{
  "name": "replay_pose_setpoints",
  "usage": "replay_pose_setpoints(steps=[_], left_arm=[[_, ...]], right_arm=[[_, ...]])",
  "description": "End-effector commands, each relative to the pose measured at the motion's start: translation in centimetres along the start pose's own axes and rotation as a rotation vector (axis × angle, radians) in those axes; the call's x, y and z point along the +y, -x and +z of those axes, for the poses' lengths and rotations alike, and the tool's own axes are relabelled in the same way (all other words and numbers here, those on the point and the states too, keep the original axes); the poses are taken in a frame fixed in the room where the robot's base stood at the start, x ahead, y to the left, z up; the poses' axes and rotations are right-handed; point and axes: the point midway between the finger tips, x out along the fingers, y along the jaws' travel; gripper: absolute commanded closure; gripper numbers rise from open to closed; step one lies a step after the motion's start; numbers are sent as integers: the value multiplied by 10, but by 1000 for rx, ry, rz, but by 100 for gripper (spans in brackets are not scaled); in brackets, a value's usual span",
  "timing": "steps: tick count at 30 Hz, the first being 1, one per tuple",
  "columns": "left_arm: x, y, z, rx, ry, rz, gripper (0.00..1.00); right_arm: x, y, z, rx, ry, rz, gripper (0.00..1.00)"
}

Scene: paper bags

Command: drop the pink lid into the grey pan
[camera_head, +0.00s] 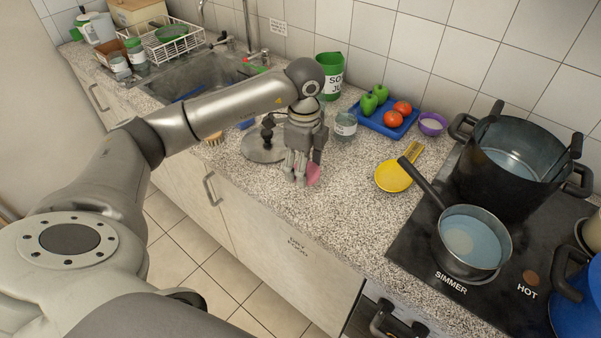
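The pink lid (313,174) is small and shows at the fingertips of my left gripper (301,174), beside the right-hand finger and partly hidden by it. My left gripper points down over the counter, near its front edge. I cannot tell whether its fingers are closed on the lid or only beside it. The grey pan (442,244) is a saucepan with pale blue contents. It stands on the black hob at the right, by the SIMMER label, with its handle towards the upper left. My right gripper is not in view.
A large black pot (500,195) stands behind the pan. A yellow spoon rest (392,177) lies between gripper and hob. A blue tray (375,124) with apples and tomatoes, a glass jar (345,125) and a purple bowl (432,124) stand behind. The counter's front middle is clear.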

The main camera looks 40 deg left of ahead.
Motion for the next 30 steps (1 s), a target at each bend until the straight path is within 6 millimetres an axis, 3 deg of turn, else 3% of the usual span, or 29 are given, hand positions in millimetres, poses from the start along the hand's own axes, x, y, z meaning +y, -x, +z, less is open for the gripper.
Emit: replay_pose_setpoints(steps=[2,9,15,30], left_arm=[[12,17,-12,1,-7,-7,51],[51,38,-47,1,-5,-3,51],[71,52,-64,0,-1,0,51],[78,56,-69,0,-2,1,51]], right_arm=[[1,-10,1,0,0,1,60],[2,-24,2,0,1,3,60],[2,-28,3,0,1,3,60],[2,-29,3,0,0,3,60]])
